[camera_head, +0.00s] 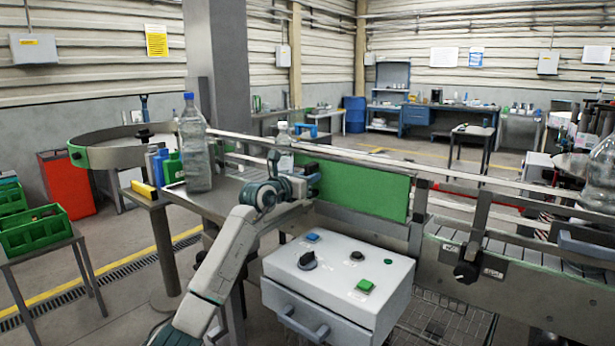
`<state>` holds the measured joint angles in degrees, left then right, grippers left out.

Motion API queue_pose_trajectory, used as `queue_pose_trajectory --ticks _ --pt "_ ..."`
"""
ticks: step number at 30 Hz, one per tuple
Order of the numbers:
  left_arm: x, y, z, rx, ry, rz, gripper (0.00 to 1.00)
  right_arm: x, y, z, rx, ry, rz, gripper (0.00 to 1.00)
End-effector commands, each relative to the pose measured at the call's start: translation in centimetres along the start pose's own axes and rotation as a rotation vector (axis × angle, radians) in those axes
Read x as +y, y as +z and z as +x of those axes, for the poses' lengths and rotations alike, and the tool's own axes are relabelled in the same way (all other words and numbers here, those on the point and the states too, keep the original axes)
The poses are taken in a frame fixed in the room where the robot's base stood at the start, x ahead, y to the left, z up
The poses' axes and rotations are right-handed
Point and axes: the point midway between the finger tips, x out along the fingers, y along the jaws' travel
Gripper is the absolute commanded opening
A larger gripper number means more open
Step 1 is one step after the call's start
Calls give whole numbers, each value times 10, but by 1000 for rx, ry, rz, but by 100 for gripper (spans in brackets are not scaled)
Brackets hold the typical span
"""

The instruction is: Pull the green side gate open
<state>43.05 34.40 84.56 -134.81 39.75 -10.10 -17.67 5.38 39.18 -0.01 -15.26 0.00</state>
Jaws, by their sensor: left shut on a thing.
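The green side gate (365,190) is a flat upright panel along the near side of the conveyor, in the middle of the head view. My left arm comes up from the lower left. My left gripper (304,178) is shut on the gate at its left end. The fingers and wrist hide that end, so I cannot tell which part they grip. The gate looks about in line with the conveyor side. My right gripper is not in view.
A white control box (340,278) with knobs and buttons sits just below the gate. A large clear bottle (194,145) with a blue cap stands left of my gripper. A smaller bottle (284,140) stands behind it. Metal guide rails (470,186) run behind the gate.

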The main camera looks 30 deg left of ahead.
Motion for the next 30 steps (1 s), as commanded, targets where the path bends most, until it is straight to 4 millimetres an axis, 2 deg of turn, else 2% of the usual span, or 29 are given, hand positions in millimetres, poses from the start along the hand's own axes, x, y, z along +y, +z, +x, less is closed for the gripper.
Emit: queue_pose_trajectory --ticks 2,5,6,9,13,18,22,30 --pt "1 5 -1 -7 1 6 0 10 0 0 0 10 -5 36" --pt "1 6 -1 -9 2 7 0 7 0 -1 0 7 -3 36" --pt "1 6 -1 -9 2 7 26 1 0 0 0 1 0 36" --pt "1 5 -1 -9 2 6 42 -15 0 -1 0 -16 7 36" --pt "0 5 -1 -9 1 6 42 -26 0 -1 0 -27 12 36" --pt "1 5 -2 -8 2 7 42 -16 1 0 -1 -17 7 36" --pt "1 3 -13 -8 3 9 42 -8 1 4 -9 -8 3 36" --pt "0 1 -60 -8 2 14 42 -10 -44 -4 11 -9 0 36"
